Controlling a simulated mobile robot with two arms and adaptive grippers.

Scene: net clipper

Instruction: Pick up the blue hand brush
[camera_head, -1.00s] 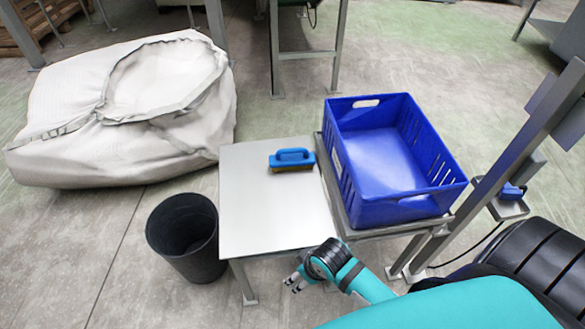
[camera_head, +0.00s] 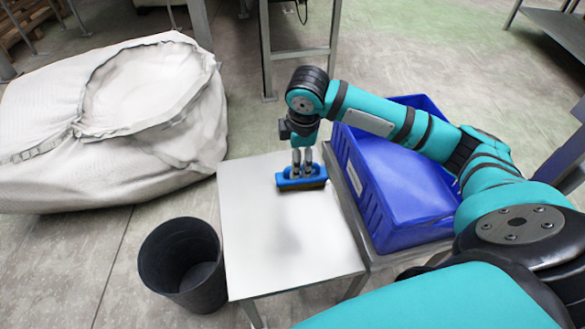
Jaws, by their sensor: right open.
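The blue hand brush (camera_head: 314,182) lies on the white table (camera_head: 280,245) near its far right corner, bristles down. My right gripper (camera_head: 302,175) points straight down over the brush with its fingers at the handle. The fingers are open and hide part of the handle. I cannot tell whether they touch it. My left gripper is not in view.
A blue crate (camera_head: 405,188) stands directly right of the table, with my right arm passing over it. A black bin (camera_head: 180,263) stands on the floor at the table's left. A large white sack (camera_head: 60,110) lies at the far left.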

